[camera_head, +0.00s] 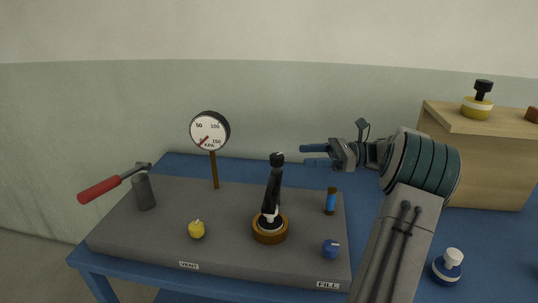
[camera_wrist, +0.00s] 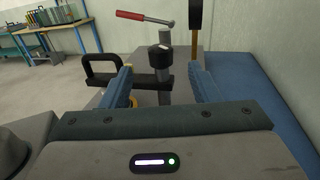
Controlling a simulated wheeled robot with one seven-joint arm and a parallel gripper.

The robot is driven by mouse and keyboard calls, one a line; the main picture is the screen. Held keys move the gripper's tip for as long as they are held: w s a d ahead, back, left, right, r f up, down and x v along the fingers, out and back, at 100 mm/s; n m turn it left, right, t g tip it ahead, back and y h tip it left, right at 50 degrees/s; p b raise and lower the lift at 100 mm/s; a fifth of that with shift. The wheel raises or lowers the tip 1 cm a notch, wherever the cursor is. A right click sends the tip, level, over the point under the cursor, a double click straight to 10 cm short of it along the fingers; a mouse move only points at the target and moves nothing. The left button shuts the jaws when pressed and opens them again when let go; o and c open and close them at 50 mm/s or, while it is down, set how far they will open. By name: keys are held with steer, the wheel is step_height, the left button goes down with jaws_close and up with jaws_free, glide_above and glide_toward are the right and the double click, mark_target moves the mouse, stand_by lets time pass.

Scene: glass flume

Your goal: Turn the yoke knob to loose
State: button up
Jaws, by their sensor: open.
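The yoke (camera_head: 272,190) is a black upright frame on a round wooden-coloured base (camera_head: 270,232) on the grey board. Its black knob (camera_head: 277,158) is on top. In the wrist view the knob (camera_wrist: 160,56) shows between my two fingers, with the yoke's black arm and a loop handle (camera_wrist: 103,62) reaching left. My gripper (camera_head: 306,155) is open and empty, to the right of the knob at about its height in the head view, with a gap between them. I cannot read any marking of the knob's setting.
The grey board (camera_head: 155,228) on the blue table also carries a pressure gauge (camera_head: 209,131), a red-handled lever (camera_head: 100,190), a yellow knob (camera_head: 196,229), a blue knob (camera_head: 331,249) and a small blue-brown cylinder (camera_head: 330,202). A wooden box (camera_head: 480,165) stands right.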

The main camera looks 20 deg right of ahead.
mark_target(277, 159)
steer(key=x, duration=1.1)
steer(key=shift+a, duration=0.2)
steer(key=c, duration=1)
